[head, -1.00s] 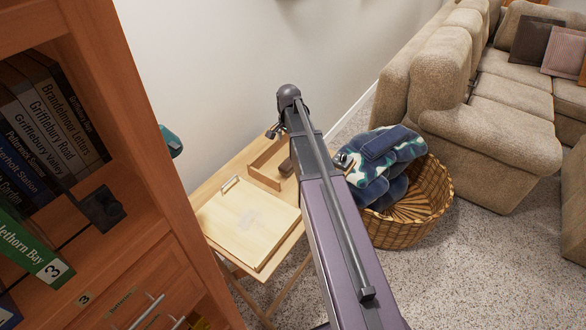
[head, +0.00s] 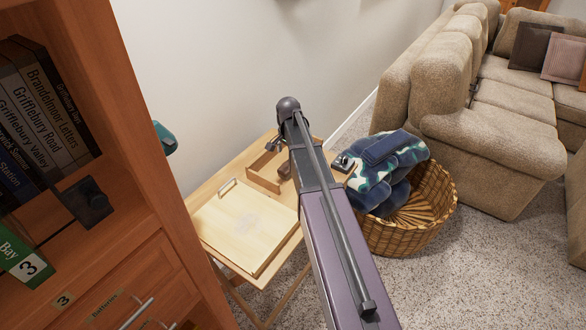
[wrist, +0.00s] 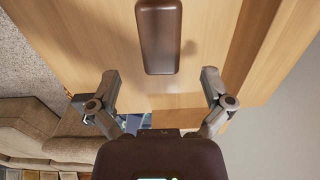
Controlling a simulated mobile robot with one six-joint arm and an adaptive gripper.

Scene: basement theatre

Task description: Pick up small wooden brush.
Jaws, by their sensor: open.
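A dark brown, rounded block, which looks like the small wooden brush (wrist: 159,38), lies on the light wooden tabletop in the wrist view. It also shows in the head view as a small brown shape (head: 285,171) close to the wooden tray, left of my arm. My gripper (wrist: 160,76) is open and empty, with its fingers spread wide. The brush is centred between the finger lines, beyond the fingertips and apart from them. Bristles are not visible. In the head view my arm hides most of my gripper.
The small folding table (head: 206,190) carries a pale wooden board (head: 243,226) and an open wooden tray (head: 262,181). A bookcase (head: 150,200) stands close on the left. A wicker basket (head: 412,235) with blue cloth (head: 385,172) stands right of the table, near the sofa (head: 500,130).

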